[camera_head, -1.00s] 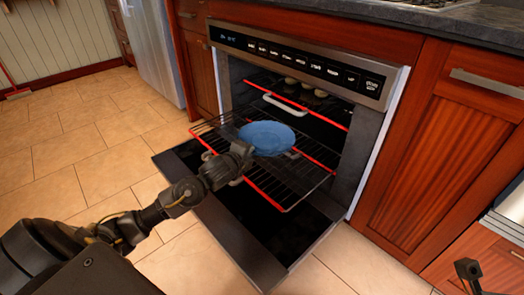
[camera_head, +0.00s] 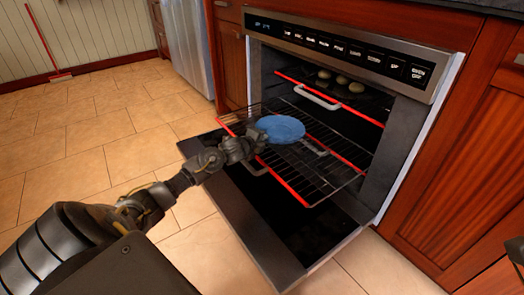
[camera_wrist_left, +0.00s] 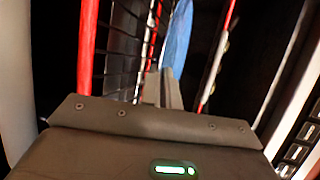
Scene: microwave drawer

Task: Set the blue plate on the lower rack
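The blue plate (camera_head: 280,129) is over the pulled-out lower rack (camera_head: 300,178), toward its far left part. I cannot tell whether it touches the wires. My left gripper (camera_head: 247,146) is at the plate's near left edge and appears shut on the rim. In the left wrist view the fingers (camera_wrist_left: 161,88) are close together, with the blue plate (camera_wrist_left: 178,38) seen edge-on just beyond them. The fingertips' contact is partly hidden. A dark piece at the right edge, seemingly of my right gripper (camera_head: 516,251), is cut off, so its state is unclear.
The oven door (camera_head: 240,207) is folded down under the rack. An upper rack (camera_head: 365,112) with a red front bar holds several round pale items (camera_head: 341,79). A light handle (camera_head: 317,97) shows behind the plate. Open tiled floor (camera_head: 90,150) lies to the left.

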